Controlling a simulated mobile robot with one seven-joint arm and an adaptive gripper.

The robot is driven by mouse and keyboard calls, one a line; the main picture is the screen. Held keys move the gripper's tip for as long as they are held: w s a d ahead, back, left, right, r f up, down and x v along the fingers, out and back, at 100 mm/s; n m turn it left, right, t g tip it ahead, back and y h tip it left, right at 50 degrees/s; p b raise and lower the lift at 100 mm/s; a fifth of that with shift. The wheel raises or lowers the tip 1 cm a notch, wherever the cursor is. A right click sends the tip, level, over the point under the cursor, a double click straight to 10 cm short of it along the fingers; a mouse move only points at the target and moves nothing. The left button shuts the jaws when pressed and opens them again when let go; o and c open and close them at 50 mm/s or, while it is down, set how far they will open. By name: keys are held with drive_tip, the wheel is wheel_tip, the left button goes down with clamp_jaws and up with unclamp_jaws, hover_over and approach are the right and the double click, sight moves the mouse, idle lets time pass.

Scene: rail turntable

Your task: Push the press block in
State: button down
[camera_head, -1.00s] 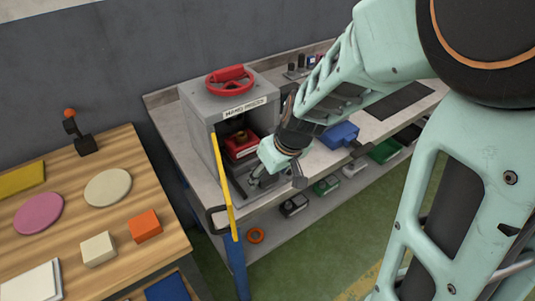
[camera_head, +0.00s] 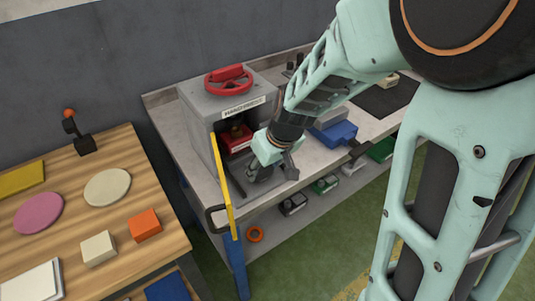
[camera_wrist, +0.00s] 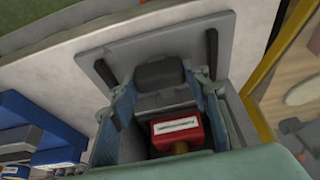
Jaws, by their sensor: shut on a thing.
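The grey hand press (camera_head: 198,112) stands on the bench with its front opening facing out. A red block (camera_head: 235,139) with a white label and a yellowish knob sits inside the opening; it also shows in the wrist view (camera_wrist: 178,131). My gripper (camera_head: 264,171) is at the mouth of the press. In the wrist view its fingers (camera_wrist: 160,80) close around a dark grey piece (camera_wrist: 160,73) in front of the red block. I cannot tell whether the grey piece and red block are one part. A grey plate with two black rails (camera_wrist: 213,52) lies beneath.
A yellow guard bar (camera_head: 222,180) stands open at the left of the press mouth. A red handwheel (camera_head: 228,80) tops the press. A blue bin (camera_head: 336,134) stands to the right on the bench. A wooden table (camera_head: 70,240) with coloured pieces is at left.

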drive_tip(key=shift+w+a+r, duration=0.1)
drive_tip(key=shift+w+a, duration=0.45)
drive_tip(key=shift+w, duration=0.25)
drive_tip(key=c, duration=1.5)
unclamp_jaws()
drive_tip(key=o, duration=0.4)
drive_tip(key=shift+w+a, duration=0.1)
drive_tip(key=shift+v, duration=3.7)
